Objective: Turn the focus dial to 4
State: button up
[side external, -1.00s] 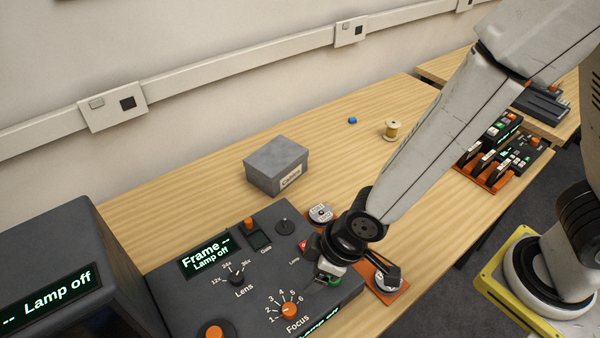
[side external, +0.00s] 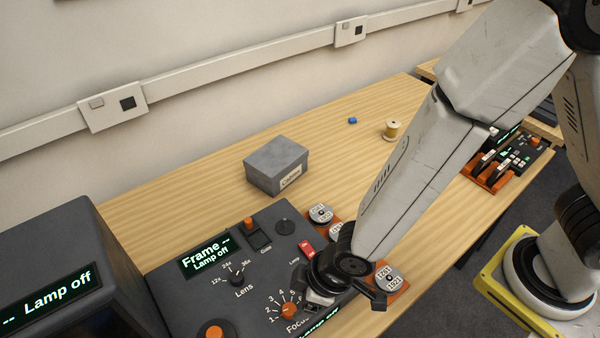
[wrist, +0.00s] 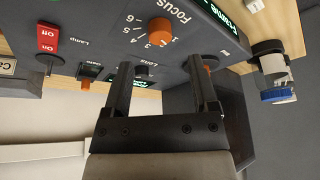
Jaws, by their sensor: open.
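The focus dial (side external: 289,310) is a small orange knob on the dark grey control panel (side external: 215,292), with numbers 1 to 6 around it. The dial also shows in the wrist view (wrist: 160,31), upside down, beyond my open, empty fingers (wrist: 160,65). The fingers look apart from the dial. I cannot tell which number its pointer marks.
A grey box (side external: 276,165) stands behind. The wooden table behind is mostly clear.

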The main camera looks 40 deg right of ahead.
aim_at(290, 308)
jog(key=shift+x, duration=2.75)
grip_shut()
